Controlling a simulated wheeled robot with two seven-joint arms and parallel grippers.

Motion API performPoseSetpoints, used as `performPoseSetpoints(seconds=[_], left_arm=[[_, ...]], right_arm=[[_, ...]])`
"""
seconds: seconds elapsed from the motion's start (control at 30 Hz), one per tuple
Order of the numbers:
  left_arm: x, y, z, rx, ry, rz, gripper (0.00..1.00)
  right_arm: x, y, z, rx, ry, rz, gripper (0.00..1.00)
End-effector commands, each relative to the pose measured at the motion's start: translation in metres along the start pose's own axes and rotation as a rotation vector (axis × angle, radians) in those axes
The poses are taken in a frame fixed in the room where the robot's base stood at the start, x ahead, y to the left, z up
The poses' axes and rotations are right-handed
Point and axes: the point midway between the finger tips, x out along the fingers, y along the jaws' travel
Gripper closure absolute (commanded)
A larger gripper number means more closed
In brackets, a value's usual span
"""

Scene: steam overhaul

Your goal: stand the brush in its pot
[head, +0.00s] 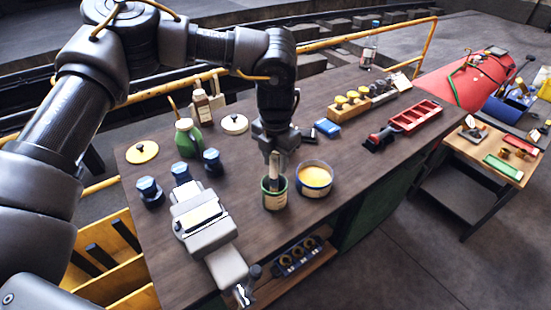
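The pot (274,200) is a small dark green can with a pale label, standing on the dark workbench near its front edge. The brush (274,172) shows as a narrow, pale upright shape. Its lower end is inside the pot's mouth and its upper part runs up to my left gripper (280,153). That gripper points down right above the pot, with its fingers at the brush's upper part. Whether the fingers press on the brush or stand slightly apart from it is too small to tell. My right gripper is not in view.
A tin of yellow contents (314,178) stands close to the pot's right. A grey vise (203,218) and several blue-topped pieces (181,173) are at its left. A green bottle (188,138) stands behind left.

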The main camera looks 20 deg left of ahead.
Motion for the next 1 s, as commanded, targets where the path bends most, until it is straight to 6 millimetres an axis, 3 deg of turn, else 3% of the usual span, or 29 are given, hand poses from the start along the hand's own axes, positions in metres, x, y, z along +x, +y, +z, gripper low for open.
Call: performPoseSetpoints(seconds=[0.43,0.8,1.0], left_arm=[[-0.006,0.0,0.001,-0.001,-0.002,0.001,0.55],[-0.074,0.0,0.001,-0.001,-0.004,0.001,0.55],[-0.101,0.0,0.001,-0.001,-0.002,0.001,0.55]], right_arm=[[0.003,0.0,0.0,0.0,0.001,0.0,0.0],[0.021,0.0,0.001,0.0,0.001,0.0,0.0],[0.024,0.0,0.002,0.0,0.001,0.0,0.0]])
